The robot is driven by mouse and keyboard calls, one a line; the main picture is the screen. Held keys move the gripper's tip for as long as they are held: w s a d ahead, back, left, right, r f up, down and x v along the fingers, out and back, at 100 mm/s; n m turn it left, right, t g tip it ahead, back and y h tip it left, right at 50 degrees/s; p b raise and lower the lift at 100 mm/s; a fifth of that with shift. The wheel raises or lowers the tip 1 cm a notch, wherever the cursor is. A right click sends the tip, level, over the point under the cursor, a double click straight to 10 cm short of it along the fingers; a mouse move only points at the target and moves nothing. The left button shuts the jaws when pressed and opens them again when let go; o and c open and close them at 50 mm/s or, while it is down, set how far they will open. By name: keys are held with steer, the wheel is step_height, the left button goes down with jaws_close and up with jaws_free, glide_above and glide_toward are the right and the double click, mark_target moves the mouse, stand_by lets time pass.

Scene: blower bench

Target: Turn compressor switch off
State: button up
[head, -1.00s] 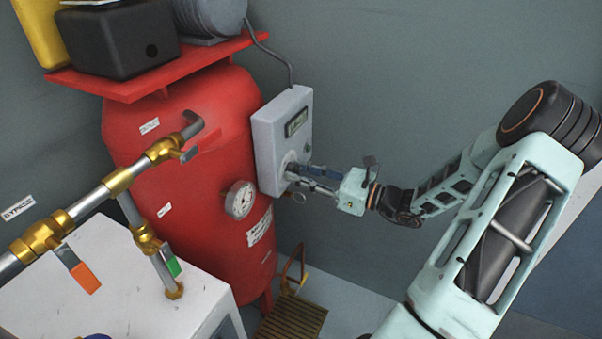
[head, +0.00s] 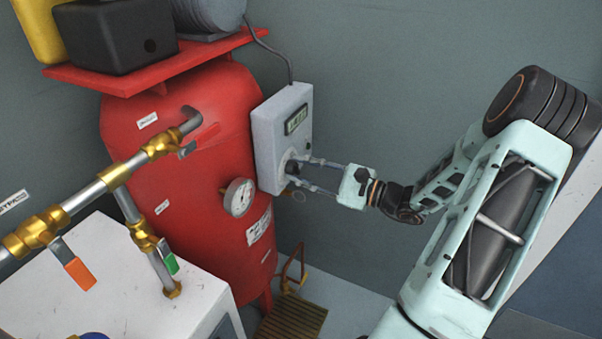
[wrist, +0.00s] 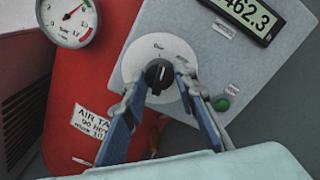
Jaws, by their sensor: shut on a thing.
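The compressor switch is a black rotary knob (wrist: 158,75) on a round white plate (wrist: 178,48) on the front of a grey control box (head: 292,112). My gripper (wrist: 160,80) has one blue finger on either side of the knob and is shut on it. In the head view my gripper (head: 296,170) reaches the box from the right. A pale mark on the knob points roughly up toward a small label whose text is too blurred to read surely. The fingers hide part of the plate's lower edge.
The box carries a display (wrist: 243,14) and a green button (wrist: 221,104). A red tank (head: 180,150) with a pressure gauge (head: 239,197) stands left of it. Brass-valved pipes (head: 118,174) run at the lower left. Bare wall lies right of the box.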

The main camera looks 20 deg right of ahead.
steer(key=shift+n+b, duration=0.7)
steer(key=shift+n, duration=0.8)
steer(key=o, duration=1.2)
steer(key=shift+c, duration=0.2)
steer(key=v, duration=1.2)
